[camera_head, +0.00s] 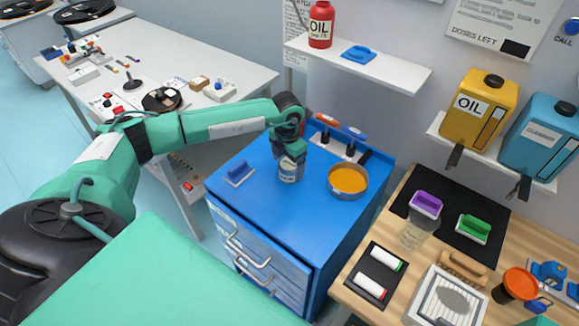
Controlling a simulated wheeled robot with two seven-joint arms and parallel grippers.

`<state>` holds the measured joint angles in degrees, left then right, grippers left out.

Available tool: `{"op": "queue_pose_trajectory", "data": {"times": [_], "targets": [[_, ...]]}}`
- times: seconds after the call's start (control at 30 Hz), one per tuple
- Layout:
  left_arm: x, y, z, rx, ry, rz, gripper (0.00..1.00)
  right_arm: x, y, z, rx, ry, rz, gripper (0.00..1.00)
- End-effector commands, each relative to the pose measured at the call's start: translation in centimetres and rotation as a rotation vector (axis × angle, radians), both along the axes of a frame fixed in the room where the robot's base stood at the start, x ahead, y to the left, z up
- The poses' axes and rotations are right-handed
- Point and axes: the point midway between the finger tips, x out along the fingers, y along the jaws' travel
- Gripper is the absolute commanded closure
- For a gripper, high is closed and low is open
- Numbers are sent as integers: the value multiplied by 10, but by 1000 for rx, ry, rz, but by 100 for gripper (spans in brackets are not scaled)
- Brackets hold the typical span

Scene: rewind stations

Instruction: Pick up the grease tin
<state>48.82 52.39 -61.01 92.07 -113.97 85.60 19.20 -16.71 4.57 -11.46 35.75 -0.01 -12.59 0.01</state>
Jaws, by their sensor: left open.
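A small grey tin (289,173) with a pale label stands upright on the blue drawer cabinet (285,214); its print is too small to read, but it appears to be the grease tin. My left gripper (290,157) points down right at the tin. Its jaws are open, around or just above the tin's top; I cannot tell whether they touch it. The gripper hides the tin's upper part. My right gripper is not in view.
A round pan (347,194) of orange-yellow content stands right of the tin. A blue-handled block (239,173) lies left. Screwdrivers in a rack (340,145) stand behind. A wooden bench (399,268) with tools is at the right. The cabinet top's front is clear.

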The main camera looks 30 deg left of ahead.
Motion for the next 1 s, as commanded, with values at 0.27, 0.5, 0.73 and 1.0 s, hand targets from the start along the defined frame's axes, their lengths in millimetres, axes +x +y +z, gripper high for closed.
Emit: {"op": "queue_pose_trajectory", "data": {"times": [0.27,0.5,0.73,1.0], "targets": [[1,-1,-30,-1,1,1,13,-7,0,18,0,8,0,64],[2,-1,-33,0,0,0,13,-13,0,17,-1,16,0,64],[2,-1,-33,0,0,1,56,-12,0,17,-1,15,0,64],[2,-1,-32,0,-1,1,67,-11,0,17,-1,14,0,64]]}}
